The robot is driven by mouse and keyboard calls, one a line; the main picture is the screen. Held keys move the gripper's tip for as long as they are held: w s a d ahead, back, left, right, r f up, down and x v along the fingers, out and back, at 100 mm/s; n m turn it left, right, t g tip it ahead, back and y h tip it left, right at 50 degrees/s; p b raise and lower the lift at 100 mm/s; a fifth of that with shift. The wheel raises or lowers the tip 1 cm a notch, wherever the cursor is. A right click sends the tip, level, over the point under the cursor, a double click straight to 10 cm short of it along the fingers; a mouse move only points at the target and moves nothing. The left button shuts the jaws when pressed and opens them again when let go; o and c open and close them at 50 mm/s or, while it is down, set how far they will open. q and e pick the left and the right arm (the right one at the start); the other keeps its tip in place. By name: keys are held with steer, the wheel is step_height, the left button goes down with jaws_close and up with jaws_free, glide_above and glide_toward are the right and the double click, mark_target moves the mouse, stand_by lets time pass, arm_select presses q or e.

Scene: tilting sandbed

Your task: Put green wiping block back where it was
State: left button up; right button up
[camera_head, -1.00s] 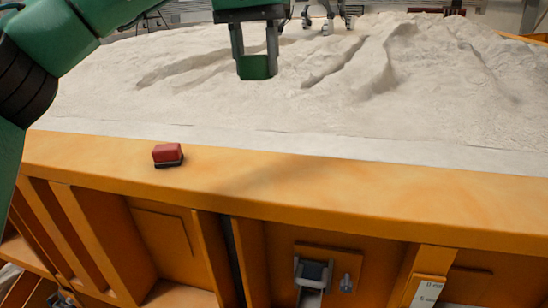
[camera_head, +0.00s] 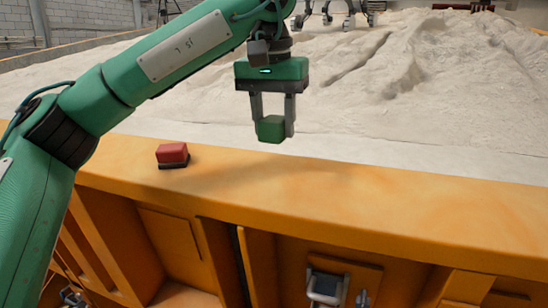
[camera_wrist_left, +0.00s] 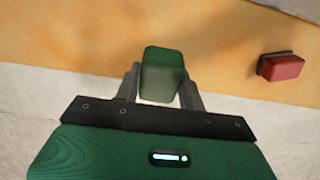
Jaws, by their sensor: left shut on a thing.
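The green wiping block (camera_head: 271,129) is held between the fingers of my left gripper (camera_head: 272,116). In the head view it hangs above the near edge of the sand, close to the orange rim. In the left wrist view the green block (camera_wrist_left: 162,74) sits between the two grey fingertips, with the orange rim behind it. My left gripper is shut on it and points down. My right gripper is in neither view.
A red block with a dark base (camera_head: 172,155) stands on the orange rim (camera_head: 350,190), left of the held block. The rim to its right is bare. Pale sand (camera_head: 400,90) fills the bed behind. Legs of a machine stand on the sand at the back.

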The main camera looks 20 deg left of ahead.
mark_target(272, 140)
arm_select(q)
steer(key=f, duration=0.3)
steer(key=shift+s+a+f+p, duration=0.1)
steer(key=shift+s+f+p, duration=0.1)
steer(key=shift+p, duration=0.2)
step_height(272, 140, down, 3)
steer(key=shift+w+f+p, duration=0.1)
steer(key=shift+p, duration=0.5)
steer(key=shift+f, duration=0.1)
steer(key=shift+f, duration=0.15)
steer(key=o, duration=1.3)
